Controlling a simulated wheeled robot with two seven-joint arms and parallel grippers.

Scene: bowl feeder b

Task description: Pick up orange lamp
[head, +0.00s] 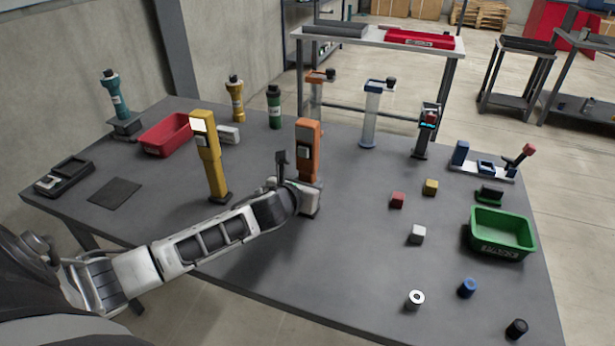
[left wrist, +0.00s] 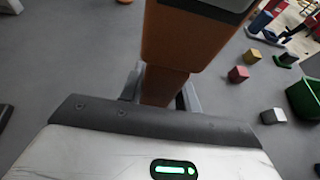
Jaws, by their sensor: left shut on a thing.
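The orange lamp (head: 308,150) stands upright in the middle of the grey table. It also fills the top centre of the left wrist view (left wrist: 185,40). My left gripper (head: 300,188) is shut on the lamp's lower body, with one finger on each side of it in the left wrist view (left wrist: 162,92). My right gripper does not show.
A yellow lamp (head: 208,155) stands close to the left, behind my left forearm. Several small blocks, such as the red cube (head: 398,200), and a green bin (head: 502,234) are on the right. A red bin (head: 167,134) and bottles stand at the back left.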

